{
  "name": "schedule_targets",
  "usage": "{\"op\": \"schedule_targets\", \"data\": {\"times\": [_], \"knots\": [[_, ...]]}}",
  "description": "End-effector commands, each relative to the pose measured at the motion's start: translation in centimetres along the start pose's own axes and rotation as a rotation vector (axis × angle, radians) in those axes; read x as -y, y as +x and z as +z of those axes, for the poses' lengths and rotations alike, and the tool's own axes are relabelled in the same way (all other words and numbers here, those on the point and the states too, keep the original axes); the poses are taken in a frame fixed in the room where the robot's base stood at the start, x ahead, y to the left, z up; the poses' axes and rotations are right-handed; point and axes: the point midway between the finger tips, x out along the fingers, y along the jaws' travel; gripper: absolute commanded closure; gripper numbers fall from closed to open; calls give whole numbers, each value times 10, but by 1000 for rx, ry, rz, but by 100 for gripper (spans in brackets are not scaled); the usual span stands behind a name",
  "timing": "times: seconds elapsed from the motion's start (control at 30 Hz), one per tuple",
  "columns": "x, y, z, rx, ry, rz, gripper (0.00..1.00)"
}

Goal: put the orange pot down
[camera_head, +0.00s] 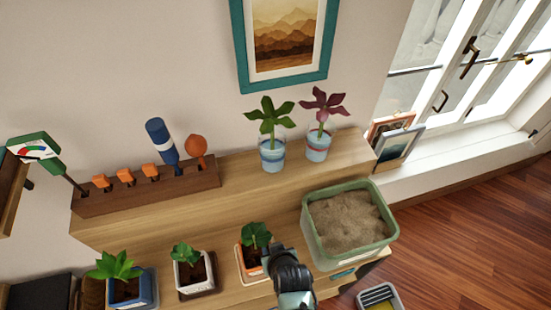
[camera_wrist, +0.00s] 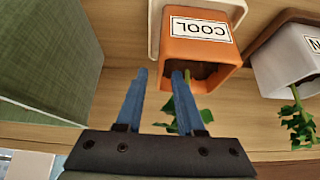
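The orange pot (camera_head: 249,262) holds a green plant and stands on the lower shelf, in a pale saucer (camera_wrist: 155,22). In the wrist view the orange pot (camera_wrist: 197,50) appears upside down, with a "COOL" label. My gripper (camera_wrist: 160,72) is open, its blue fingers apart. The right finger overlaps the pot's opening and the left one lies outside the pot, with a visible gap between them. I cannot tell whether the right finger touches the pot. In the head view my wrist hides the fingertips and the pot's right side.
A green sand-filled bin (camera_head: 312,232) stands close on the right. Two glasses with plants (camera_head: 271,153) (camera_head: 317,145) and a wooden tool rack (camera_head: 150,190) are on the upper shelf.

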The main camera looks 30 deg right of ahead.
Motion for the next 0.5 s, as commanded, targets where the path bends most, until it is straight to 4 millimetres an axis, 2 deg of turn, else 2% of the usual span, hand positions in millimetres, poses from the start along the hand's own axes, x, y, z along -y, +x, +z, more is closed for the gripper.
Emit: {"op": "schedule_targets", "data": {"times": [0.17, 0.5], "knots": [[0, -17, 0, -1, -1, 0, 63], [0, -72, 0, -1, 0, 0, 63]]}}
